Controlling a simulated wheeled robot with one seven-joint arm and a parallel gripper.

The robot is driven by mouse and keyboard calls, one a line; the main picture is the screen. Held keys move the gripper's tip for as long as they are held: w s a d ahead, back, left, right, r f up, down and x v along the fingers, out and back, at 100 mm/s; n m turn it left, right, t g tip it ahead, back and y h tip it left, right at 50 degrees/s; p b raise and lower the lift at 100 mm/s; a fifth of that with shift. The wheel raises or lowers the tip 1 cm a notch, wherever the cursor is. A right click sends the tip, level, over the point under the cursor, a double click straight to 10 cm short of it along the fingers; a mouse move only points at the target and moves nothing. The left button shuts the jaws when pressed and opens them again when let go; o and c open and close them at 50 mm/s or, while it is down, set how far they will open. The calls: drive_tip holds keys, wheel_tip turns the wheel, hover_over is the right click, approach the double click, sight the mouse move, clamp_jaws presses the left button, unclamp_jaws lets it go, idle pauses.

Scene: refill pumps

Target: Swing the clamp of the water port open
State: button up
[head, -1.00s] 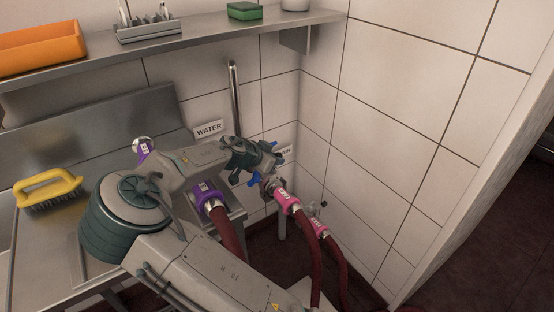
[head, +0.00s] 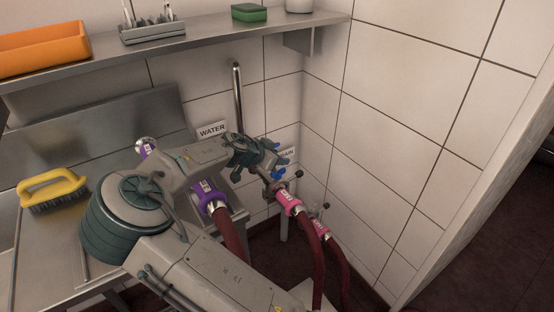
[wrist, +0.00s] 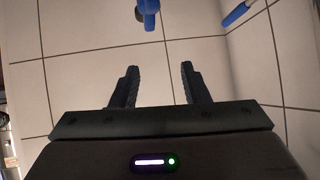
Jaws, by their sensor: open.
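My gripper (head: 276,158) is in front of the tiled wall, right of the WATER sign (head: 212,131). In the wrist view its two dark fingers (wrist: 159,68) are apart with nothing between them. A blue lever (head: 278,174) shows just below the fingers in the head view, near a metal fitting and a pink hose coupling (head: 288,201). More blue shows behind the gripper. In the wrist view a blue lever (wrist: 148,8) stands beyond the fingertips, cut by the top edge, and another blue piece (wrist: 238,14) is to its right. My gripper hides much of the port and clamp.
A second pink coupling (head: 321,230) is lower right and a purple coupling (head: 208,195) is left, both on dark red hoses. A steel shelf (head: 210,38) runs above, with a vertical pipe (head: 238,95) below it. A yellow brush (head: 52,188) lies on the counter.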

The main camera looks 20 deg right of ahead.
drive_tip(key=s+d+r, duration=0.6)
drive_tip(key=d+r, duration=0.3)
drive_tip(key=shift+s+d+r+p, duration=0.25)
drive_tip(key=shift+s+r+p, duration=0.05)
drive_tip(key=shift+s+r, duration=0.05)
